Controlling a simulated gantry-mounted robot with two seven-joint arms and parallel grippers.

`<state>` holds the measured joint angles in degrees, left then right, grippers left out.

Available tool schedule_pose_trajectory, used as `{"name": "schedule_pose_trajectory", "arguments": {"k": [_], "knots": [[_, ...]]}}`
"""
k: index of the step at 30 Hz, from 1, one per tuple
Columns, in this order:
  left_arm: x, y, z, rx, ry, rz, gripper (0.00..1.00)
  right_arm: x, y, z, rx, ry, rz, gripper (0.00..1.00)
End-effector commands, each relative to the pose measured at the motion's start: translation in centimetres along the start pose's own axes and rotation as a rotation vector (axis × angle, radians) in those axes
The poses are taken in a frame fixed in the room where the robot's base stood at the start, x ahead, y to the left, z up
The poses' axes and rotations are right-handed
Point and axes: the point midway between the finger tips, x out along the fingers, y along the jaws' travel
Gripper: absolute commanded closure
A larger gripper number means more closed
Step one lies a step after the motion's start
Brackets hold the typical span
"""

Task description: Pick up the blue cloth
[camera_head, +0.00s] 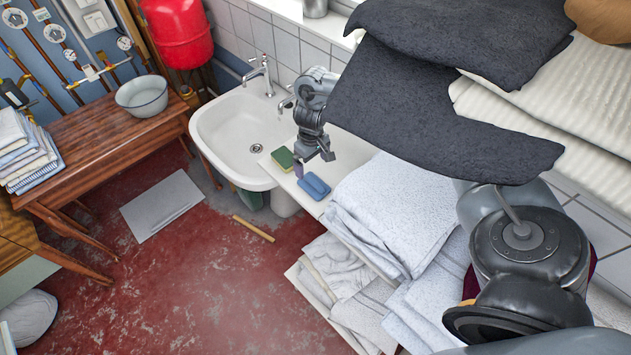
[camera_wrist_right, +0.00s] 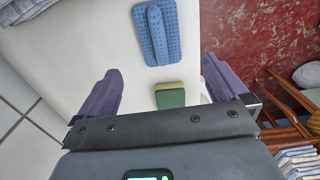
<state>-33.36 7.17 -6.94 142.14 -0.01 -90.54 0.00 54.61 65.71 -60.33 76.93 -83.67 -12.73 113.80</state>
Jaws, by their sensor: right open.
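The blue cloth (camera_head: 314,187) lies folded on the white ledge (camera_head: 268,166) beside the sink. In the right wrist view the blue cloth (camera_wrist_right: 158,33) is dimpled, with a raised fold along its middle. My right gripper (camera_head: 313,164) is above the ledge, just behind the cloth. In the wrist view its purple fingers (camera_wrist_right: 160,88) are wide apart and empty, and the cloth lies beyond the fingertips. My left gripper is not in view.
A green and yellow sponge (camera_head: 283,158) lies near the cloth, and shows between the fingers in the wrist view (camera_wrist_right: 170,96). The white sink (camera_head: 227,125) is to the left. Folded pale towels (camera_head: 392,205) are to the right. Dark grey cloths (camera_head: 430,115) hang over the arm.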

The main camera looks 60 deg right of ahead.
Motion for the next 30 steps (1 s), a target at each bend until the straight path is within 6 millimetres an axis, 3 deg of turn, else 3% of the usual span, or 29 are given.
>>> {"name": "schedule_pose_trajectory", "arguments": {"k": [1, 6, 16, 30], "knots": [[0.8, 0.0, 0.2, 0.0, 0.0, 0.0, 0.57, 1.3, -0.1, 0.1, 0.0, -0.003, -0.001, 0.0], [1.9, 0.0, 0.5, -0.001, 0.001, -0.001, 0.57, 3.6, -0.1, 0.1, 0.0, -0.003, -0.001, 0.0], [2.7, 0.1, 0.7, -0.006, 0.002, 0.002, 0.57, 5.3, 0.1, 0.2, -0.001, -0.002, -0.001, 0.0], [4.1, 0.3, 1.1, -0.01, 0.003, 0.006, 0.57, 9.8, 0.4, 0.8, -0.001, -0.001, -0.001, 0.0]]}}
